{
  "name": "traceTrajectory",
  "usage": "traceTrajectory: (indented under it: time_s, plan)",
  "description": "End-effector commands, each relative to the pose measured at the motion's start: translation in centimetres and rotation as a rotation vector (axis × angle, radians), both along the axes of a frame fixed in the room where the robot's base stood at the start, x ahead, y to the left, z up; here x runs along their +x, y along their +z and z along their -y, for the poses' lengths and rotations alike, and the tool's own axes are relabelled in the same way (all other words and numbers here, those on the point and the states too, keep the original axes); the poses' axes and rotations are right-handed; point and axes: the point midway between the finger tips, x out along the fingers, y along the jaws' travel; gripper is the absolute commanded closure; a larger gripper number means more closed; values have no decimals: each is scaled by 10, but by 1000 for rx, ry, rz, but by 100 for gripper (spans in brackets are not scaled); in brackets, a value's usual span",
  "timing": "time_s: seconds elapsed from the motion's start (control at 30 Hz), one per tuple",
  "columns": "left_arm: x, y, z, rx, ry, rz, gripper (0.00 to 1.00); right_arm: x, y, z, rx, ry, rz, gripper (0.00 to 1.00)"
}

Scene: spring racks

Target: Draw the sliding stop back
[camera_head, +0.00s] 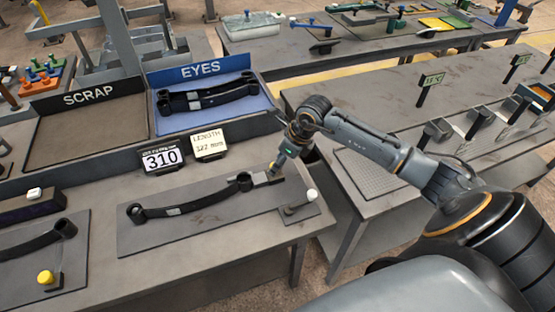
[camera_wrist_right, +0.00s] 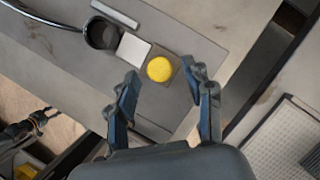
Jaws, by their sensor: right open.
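The sliding stop is a small block with a yellow knob (camera_wrist_right: 160,69) on top. In the head view it sits at the right end of the dark leaf spring (camera_head: 190,205), its knob partly hidden by my right gripper (camera_head: 287,158). In the right wrist view, the open fingers of the right gripper (camera_wrist_right: 165,100) stand on either side of and short of the knob, with nothing between them. A pale block (camera_wrist_right: 133,49) lies between the stop and the spring's round eye (camera_wrist_right: 102,33). My left gripper is not in view.
A lever with a white knob (camera_head: 312,195) stands at the bench's right edge, close to the stop. Signs reading 310 (camera_head: 162,159) and LENGTH (camera_head: 210,145) stand behind the spring. The EYES tray (camera_head: 240,118) holds dark springs; the SCRAP tray (camera_head: 90,130) is empty.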

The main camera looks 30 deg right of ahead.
Motion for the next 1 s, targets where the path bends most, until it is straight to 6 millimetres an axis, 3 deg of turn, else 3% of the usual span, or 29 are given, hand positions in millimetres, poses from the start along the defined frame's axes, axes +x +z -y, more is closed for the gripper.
traceTrajectory:
  time_s: [0.43,0.7,0.87,1.0]
  plan:
    - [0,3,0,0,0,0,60,4,-11,-2,-1,0,0,48]
    - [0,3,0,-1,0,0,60,4,-11,-2,0,0,0,100]
    - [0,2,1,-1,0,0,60,4,-11,-2,-1,0,0,100]
    - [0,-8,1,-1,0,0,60,0,-15,14,-6,-2,0,100]
